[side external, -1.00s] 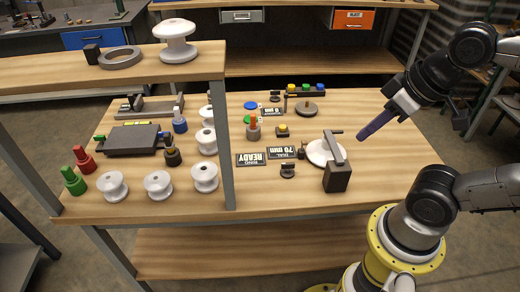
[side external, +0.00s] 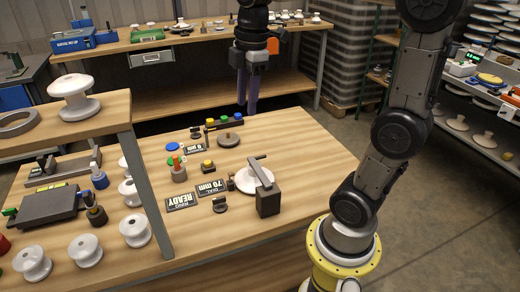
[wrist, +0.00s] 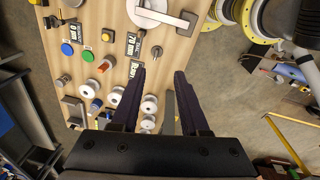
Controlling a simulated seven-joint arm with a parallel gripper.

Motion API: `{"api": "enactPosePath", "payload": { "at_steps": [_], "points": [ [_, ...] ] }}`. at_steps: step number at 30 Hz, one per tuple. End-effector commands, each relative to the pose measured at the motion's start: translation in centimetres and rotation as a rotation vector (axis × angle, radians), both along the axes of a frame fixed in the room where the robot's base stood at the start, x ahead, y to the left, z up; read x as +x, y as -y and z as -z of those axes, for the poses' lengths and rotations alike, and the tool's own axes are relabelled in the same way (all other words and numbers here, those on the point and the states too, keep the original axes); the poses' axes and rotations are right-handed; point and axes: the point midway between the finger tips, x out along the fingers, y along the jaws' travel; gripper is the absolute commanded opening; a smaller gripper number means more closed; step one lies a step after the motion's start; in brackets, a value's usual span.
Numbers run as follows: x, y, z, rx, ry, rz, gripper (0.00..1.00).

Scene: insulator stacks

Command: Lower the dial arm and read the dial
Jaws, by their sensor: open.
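The dial stand is a dark grey block (side external: 267,202) with a grey dial arm (side external: 260,170) on its top. The arm slants above a white disc (side external: 243,181); I cannot tell whether it touches it. The dial arm (wrist: 172,17) also shows at the top of the wrist view. A black display (side external: 211,187) beside the disc reads "DIAL 70 mm". My gripper (side external: 246,108) is open and empty, with its dark purple fingers pointing down. It is well above the table's far side, apart from the dial stand.
White insulators (side external: 85,250) and a raised shelf (side external: 60,127) are at left. The table's right part is clear.

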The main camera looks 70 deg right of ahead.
Motion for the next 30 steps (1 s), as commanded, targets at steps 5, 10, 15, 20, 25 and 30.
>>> {"api": "enactPosePath", "payload": {
  "at_steps": [5,10,15,20,25,30],
  "points": [
    [3.5,6.5,3.1,0.056,-0.135,-0.001,0.45],
    [4.4,11.3,6.7,0.109,-0.209,0.094,0.45],
    [3.6,13.2,8.9,0.143,-0.254,0.150,0.45],
    [3.3,13.2,10.0,0.144,-0.254,0.156,0.45],
    [2.9,12.7,12.8,0.145,-0.256,0.155,0.45],
    [2.4,12.2,16.1,0.145,-0.256,0.155,0.45]
  ]
}}
